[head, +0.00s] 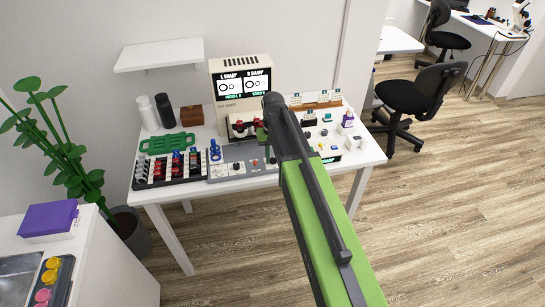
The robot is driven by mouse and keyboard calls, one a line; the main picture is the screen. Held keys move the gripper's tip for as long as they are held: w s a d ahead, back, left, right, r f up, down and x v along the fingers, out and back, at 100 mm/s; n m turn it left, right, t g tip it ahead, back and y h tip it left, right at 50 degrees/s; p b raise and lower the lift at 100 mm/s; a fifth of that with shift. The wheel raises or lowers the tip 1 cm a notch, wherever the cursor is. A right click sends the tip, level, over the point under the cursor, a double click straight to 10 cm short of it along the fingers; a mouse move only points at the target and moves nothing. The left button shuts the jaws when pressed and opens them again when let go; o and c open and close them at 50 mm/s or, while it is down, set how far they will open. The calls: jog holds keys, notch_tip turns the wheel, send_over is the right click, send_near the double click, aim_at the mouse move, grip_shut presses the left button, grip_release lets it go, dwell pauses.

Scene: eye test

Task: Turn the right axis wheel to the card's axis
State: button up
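A beige test device (240,82) stands at the back of the white table, its screen showing two panels marked L SHARP and R SHARP, with ring shapes and green text below. Just in front of it a small stand with dark and red parts (240,127) is partly hidden by my arm. I cannot make out the right axis wheel there. A small card-like plate with green lit marks (330,159) lies at the table's front right; its text is too small to read. My gripper (272,103) is at the dark end of my green arm, over the table; its fingers cannot be made out.
A lens tray (172,168), a green rack (167,143) and a grey control panel (237,170) fill the table's left and front. Bottles (165,110) and a brown box (192,115) stand behind. Small items crowd the right. A plant (62,150) and black chair (418,95) flank the table.

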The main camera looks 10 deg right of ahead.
aim_at(273, 159)
jog(key=o, duration=0.4)
jog(key=shift+r, duration=0.15)
notch_tip(273, 159, up, 17)
jog(key=p, duration=1.7)
jog(key=shift+r, duration=0.1)
jog(key=shift+n, duration=0.4)
jog(key=s+f+b, duration=0.1)
jog(key=s, duration=0.4)
jog(key=s+f+b, duration=0.1)
jog(key=s+f, duration=0.1)
jog(key=s, duration=0.3)
jog(key=s+f+b, duration=0.1)
jog(key=s+b, duration=0.1)
jog(key=s, duration=0.3)
jog(key=shift+s+a+f, duration=0.15)
jog(key=shift+s+f, duration=0.15)
jog(key=shift+s, duration=0.1)
